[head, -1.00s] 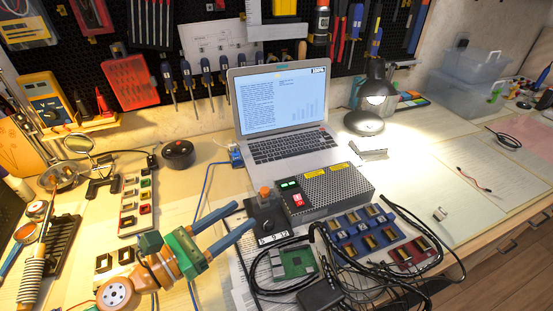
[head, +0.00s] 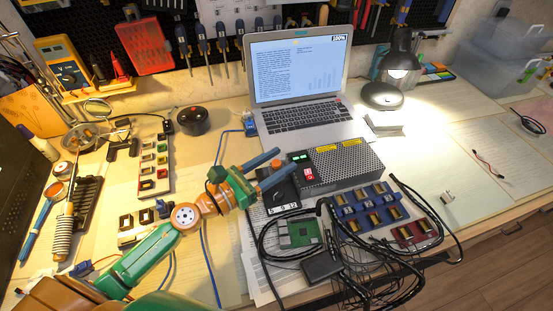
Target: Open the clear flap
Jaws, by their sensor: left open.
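A grey perforated power box (head: 346,167) stands on the bench in front of the laptop. Its front has a green-lit display (head: 300,157) and a red switch (head: 309,173). I cannot clearly make out a clear flap or its position. My left gripper (head: 286,163) is open, its two blue fingers pointing right toward the box's front left. An orange-red button (head: 276,163) shows between the fingers. The fingers partly hide the small dark knob unit beneath; I cannot tell whether they touch anything. My right gripper is not in view.
An open laptop (head: 300,117) stands behind the box, with a lit desk lamp (head: 383,95) to its right. A blue terminal block (head: 368,206), a green circuit board (head: 299,234) and black cables crowd the front. Papers cover the otherwise clearer right side.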

